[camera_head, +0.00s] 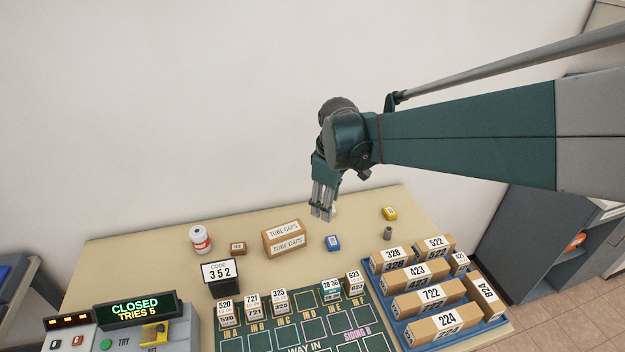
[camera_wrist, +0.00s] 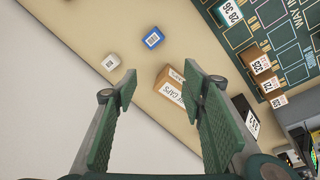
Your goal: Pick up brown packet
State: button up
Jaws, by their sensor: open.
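A small brown packet (camera_head: 238,249) with a pale label lies on the table, left of the brown TUBE CAPS box (camera_head: 284,239). My gripper (camera_head: 321,213) is above the back part of the table, to the right of the packet and clear of it. It is open and empty, fingers pointing down. In the wrist view my gripper (camera_wrist: 160,72) shows its two green fingers wide apart, with the TUBE CAPS box (camera_wrist: 172,92) seen between them. I cannot make out the brown packet in the wrist view; a finger may hide it.
A blue block (camera_head: 332,243), a yellow block (camera_head: 389,213) and a grey cylinder (camera_head: 387,233) stand right of the box. A white jar (camera_head: 200,239) and a code sign (camera_head: 220,275) stand left. A blue tray (camera_head: 407,335) holds several numbered boxes. A green board (camera_head: 290,338) lies in front.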

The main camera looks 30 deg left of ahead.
jog(key=s+a+f+n+p, duration=0.1)
jog(key=s+a+f+n, duration=0.15)
jog(key=a, duration=0.45)
jog(key=s+a+f+n+p, duration=0.1)
jog(key=s+a+f, duration=0.15)
jog(key=a, duration=0.45)
jog(key=n+g+h+p, duration=0.1)
jog(key=n+p, duration=0.1)
jog(key=n, duration=0.2)
send_near(239, 246)
jog(key=shift+w+d, duration=0.15)
jog(key=shift+w, duration=0.4)
jog(key=shift+s+a+f, duration=0.35)
jog(key=shift+f, duration=1.3)
jog(key=shift+f+b, duration=0.3)
jog(key=shift+f, duration=2.3)
